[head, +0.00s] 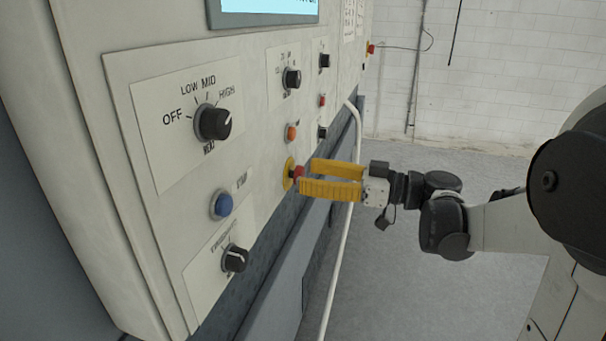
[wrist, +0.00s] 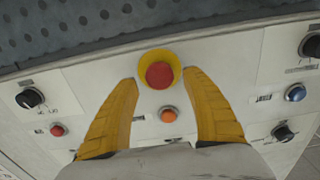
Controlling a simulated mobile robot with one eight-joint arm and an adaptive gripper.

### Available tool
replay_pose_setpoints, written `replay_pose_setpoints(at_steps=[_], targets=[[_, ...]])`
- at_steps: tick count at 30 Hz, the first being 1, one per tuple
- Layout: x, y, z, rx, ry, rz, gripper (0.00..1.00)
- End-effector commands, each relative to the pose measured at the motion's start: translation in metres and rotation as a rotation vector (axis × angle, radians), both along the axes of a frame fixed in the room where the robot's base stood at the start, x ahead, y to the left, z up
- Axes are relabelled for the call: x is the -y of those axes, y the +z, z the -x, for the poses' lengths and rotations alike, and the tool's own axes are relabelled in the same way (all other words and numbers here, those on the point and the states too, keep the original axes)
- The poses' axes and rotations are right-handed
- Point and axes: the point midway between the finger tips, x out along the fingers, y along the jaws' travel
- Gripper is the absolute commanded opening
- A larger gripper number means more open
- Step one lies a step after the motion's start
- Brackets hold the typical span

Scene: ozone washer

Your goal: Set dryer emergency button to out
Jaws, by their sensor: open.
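The emergency button is a red knob in a yellow ring on the control panel. In the head view the red emergency button (head: 298,172) is at the panel's lower right, at the tips of my gripper (head: 306,177). In the wrist view the emergency button (wrist: 160,75) is at upper centre. My gripper (wrist: 162,78) is open, with one yellow finger on each side of the button. No grip on the button shows, and I cannot tell whether the fingers touch the ring. I cannot tell from these frames whether the button is in or out.
An orange button (head: 291,132) is close to the emergency button. A blue button (head: 221,205), a large OFF/LOW/MID/HIGH knob (head: 213,123) and a lower black knob (head: 235,259) stick out of the panel. A white pipe (head: 345,220) runs down behind my gripper. Open floor (head: 430,285) lies right of the panel.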

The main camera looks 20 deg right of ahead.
Motion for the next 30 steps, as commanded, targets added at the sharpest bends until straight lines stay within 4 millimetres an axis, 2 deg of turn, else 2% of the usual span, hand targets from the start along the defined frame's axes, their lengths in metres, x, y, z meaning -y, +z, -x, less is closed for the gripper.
replay_pose_setpoints(at_steps=[6, 13, 18, 30], targets=[[0.042, 0.000, 0.029, 0.000, -0.006, 0.000, 0.56], [0.074, 0.000, 0.053, 0.000, -0.004, 0.000, 0.56], [0.082, 0.000, 0.060, 0.000, -0.001, 0.000, 0.56], [0.083, 0.000, 0.060, 0.000, -0.001, 0.000, 0.56]])
